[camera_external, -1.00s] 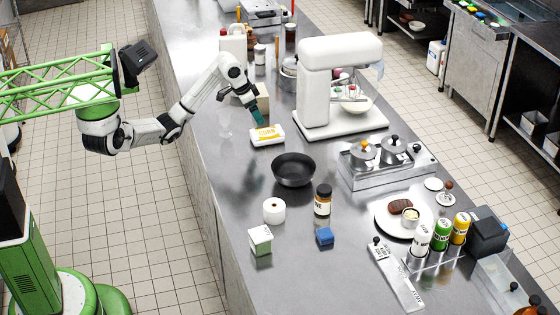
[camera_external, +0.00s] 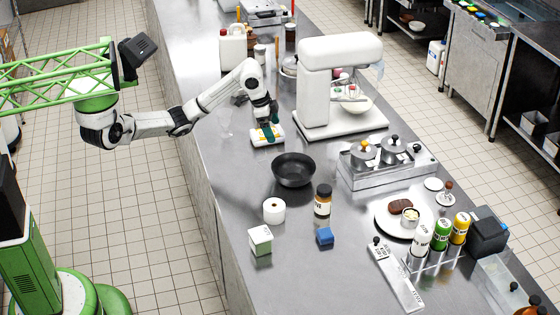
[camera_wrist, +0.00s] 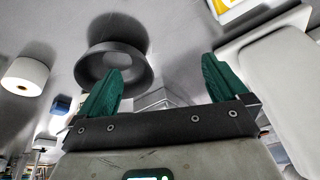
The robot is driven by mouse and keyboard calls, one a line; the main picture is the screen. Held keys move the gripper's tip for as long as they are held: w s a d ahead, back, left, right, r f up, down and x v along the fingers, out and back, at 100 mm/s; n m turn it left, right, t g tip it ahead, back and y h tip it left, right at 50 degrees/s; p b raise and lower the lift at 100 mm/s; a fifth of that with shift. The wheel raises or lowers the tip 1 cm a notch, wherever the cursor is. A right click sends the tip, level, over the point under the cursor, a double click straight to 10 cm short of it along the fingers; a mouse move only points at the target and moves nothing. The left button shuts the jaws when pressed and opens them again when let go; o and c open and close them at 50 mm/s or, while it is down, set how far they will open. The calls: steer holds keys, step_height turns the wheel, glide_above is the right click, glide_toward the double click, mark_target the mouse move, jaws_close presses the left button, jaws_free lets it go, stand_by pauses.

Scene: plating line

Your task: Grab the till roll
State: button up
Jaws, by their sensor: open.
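The till roll (camera_external: 274,211) is a white roll with a dark centre hole, standing upright on the steel counter in front of the black bowl. It also shows at the left edge of the wrist view (camera_wrist: 25,76). My gripper (camera_external: 270,131) is above the yellow-and-white box, behind the bowl and well apart from the till roll. In the wrist view its two green fingers (camera_wrist: 160,82) are spread wide with nothing held between them.
The black bowl (camera_external: 293,170) lies between my gripper and the till roll. The yellow-and-white box (camera_external: 266,141) is under my gripper. A brown jar (camera_external: 323,200), a pale green box (camera_external: 260,240) and a blue block (camera_external: 325,236) stand near the roll. A white mixer (camera_external: 315,90) stands right of my gripper.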

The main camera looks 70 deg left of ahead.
steer(key=s+d+r+m+g+p, duration=0.1)
steer(key=s+d+m+g+p, duration=0.15)
steer(key=d+m, duration=0.95)
steer(key=m+g+p, duration=0.1)
steer(key=p, duration=0.3)
glide_above(274, 205)
steer(key=shift+w+a+f+y, duration=0.15)
steer(key=shift+f+y, duration=0.25)
steer(key=shift+f, duration=0.5)
step_height(274, 205, down, 5)
steer(key=shift+r, duration=0.2)
steer(key=shift+f+p, duration=0.75)
steer(key=shift+f, duration=2.4)
steer(key=c, duration=1.1)
